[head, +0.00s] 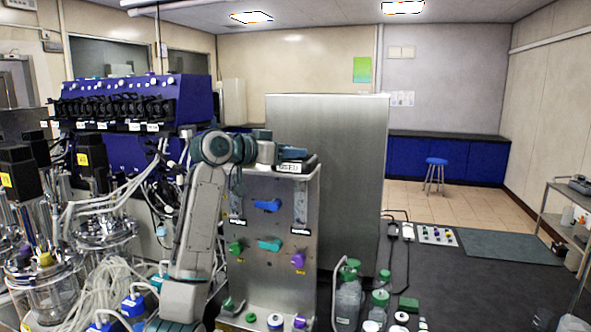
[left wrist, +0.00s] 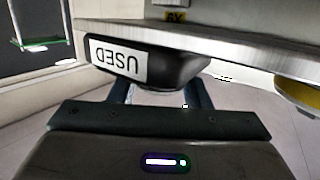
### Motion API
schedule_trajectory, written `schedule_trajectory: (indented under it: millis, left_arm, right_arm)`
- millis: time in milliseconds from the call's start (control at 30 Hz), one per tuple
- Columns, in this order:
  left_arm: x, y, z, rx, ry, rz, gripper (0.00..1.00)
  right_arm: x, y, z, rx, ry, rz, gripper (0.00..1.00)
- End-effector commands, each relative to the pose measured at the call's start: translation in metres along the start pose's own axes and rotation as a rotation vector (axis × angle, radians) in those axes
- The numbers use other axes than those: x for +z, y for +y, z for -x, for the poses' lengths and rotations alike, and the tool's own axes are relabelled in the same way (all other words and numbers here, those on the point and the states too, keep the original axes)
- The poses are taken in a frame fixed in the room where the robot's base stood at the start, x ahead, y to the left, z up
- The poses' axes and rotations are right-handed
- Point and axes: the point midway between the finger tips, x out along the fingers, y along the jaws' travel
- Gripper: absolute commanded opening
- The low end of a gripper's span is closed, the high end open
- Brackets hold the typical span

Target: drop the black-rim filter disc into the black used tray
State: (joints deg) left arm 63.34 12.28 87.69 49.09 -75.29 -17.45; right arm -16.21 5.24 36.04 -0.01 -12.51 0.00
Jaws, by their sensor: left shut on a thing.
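The black used tray (head: 312,163) sits on top of the steel panel, with a white USED label facing the head camera. In the left wrist view the tray (left wrist: 185,70) shows upside down, its label reading inverted. My left gripper (head: 268,150) is just above the tray. In the left wrist view, my left gripper's (left wrist: 160,95) two fingers reach toward the tray, shut on a thin disc (left wrist: 160,91). Only a narrow edge of this filter disc shows between the fingers; its rim colour is hard to tell. My right gripper is out of view.
The steel panel (head: 265,220) carries coloured valve handles. A tall steel wall (head: 340,140) stands behind the tray. Glass reactor vessels and pale tubing (head: 95,260) crowd the left. Green-capped bottles (head: 348,295) stand at the lower right on a dark surface.

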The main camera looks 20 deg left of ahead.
Motion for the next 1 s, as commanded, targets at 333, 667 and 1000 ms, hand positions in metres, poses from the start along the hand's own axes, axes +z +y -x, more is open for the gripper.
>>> schedule_trajectory:
  millis: [333, 667, 1000]
  left_arm:
    - [0.001, 0.0, 0.0, 0.0, -0.002, 0.001, 0.69]
    - [0.003, -0.001, 0.008, -0.002, -0.001, -0.001, 0.69]
    - [0.005, -0.001, 0.073, -0.004, -0.001, -0.003, 0.69]
  right_arm:
    - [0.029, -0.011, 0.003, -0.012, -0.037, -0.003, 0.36]
    - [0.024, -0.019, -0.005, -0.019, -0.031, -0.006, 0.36]
    - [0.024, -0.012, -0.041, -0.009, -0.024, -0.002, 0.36]
